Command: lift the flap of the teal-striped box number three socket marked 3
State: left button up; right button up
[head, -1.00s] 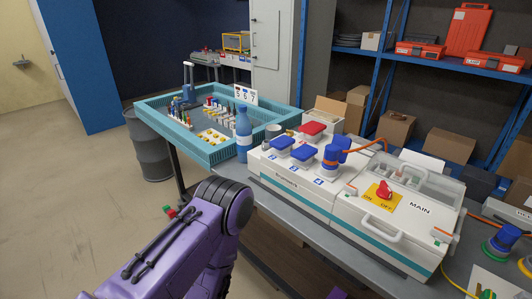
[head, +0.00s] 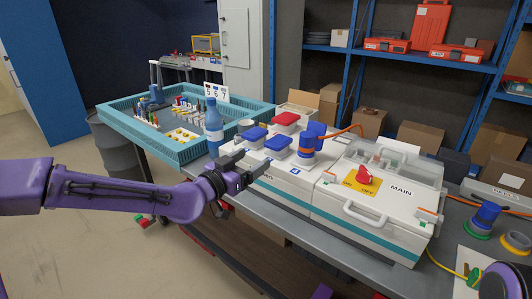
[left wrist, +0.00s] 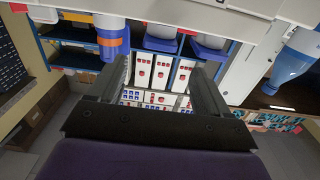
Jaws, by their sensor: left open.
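The white teal-striped box (head: 318,197) stands on the grey bench. Its left part has blue flaps (head: 257,133) and (head: 277,146), both lying down, a red flap (head: 286,118) behind, and a blue plug with an orange band (head: 306,148) standing in a socket. The number marks are too small to tell which flap is 3. My left gripper (head: 244,166) is open and empty at the box's front left, partly hiding its front. In the left wrist view, the blue plug (left wrist: 113,42) and blue flaps (left wrist: 160,38) and (left wrist: 209,42) lie beyond the open fingers (left wrist: 162,78).
A blue bottle (head: 213,130) stands close behind my left gripper. A teal crate (head: 178,157) with small parts is at the left. The box's right part has a red switch (head: 365,176) and a clear cover. An orange cable (head: 345,130) runs from the plug.

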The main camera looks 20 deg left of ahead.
aim_at(278, 143)
pick_arm(q)
jog(key=x, duration=0.7)
jog(key=shift+w+d+f+p, duration=0.1)
jog(key=shift+w+p, duration=0.1)
jog(key=shift+p, duration=0.1)
